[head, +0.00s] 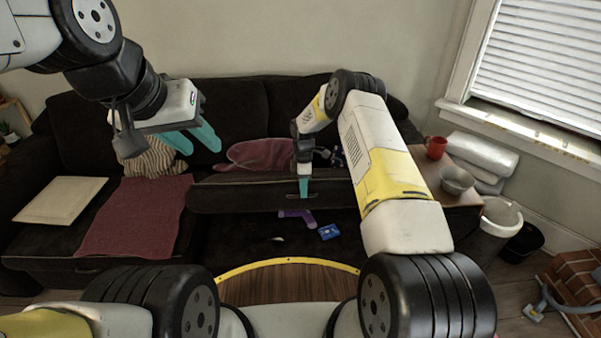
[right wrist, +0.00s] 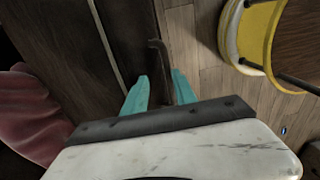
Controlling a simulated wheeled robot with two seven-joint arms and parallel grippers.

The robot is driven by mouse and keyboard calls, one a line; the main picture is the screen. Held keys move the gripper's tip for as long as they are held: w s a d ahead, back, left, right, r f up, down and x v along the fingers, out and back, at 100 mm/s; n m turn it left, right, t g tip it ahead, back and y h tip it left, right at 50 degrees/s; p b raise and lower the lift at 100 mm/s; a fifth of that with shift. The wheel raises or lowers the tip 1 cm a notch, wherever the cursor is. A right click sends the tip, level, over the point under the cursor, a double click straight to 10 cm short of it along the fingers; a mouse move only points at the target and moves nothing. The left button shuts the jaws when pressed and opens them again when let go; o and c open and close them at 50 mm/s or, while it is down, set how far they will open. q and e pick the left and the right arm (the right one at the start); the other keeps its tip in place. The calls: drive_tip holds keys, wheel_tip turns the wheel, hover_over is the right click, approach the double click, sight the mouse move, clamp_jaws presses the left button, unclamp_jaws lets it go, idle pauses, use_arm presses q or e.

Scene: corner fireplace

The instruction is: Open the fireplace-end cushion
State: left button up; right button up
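The fireplace-end cushion (head: 245,198) is a dark slab on the right part of the sofa. Its front edge is raised, and a storage space shows below it. My right gripper (head: 303,190) is at the middle of that front edge. My left gripper (head: 195,140) is open and empty, in the air above the left part of the sofa.
A purple object (head: 297,215) and a blue packet (head: 329,232) lie below the raised edge. A pink cloth (head: 135,215) and a pale board (head: 60,199) lie on the left seat. A side table (head: 465,196) at right holds a red mug (head: 436,147) and a bowl (head: 456,179).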

wheel_tip(320, 180, up, 8)
drive_tip(key=shift+w, duration=0.25)
drive_tip(key=shift+f, duration=0.1)
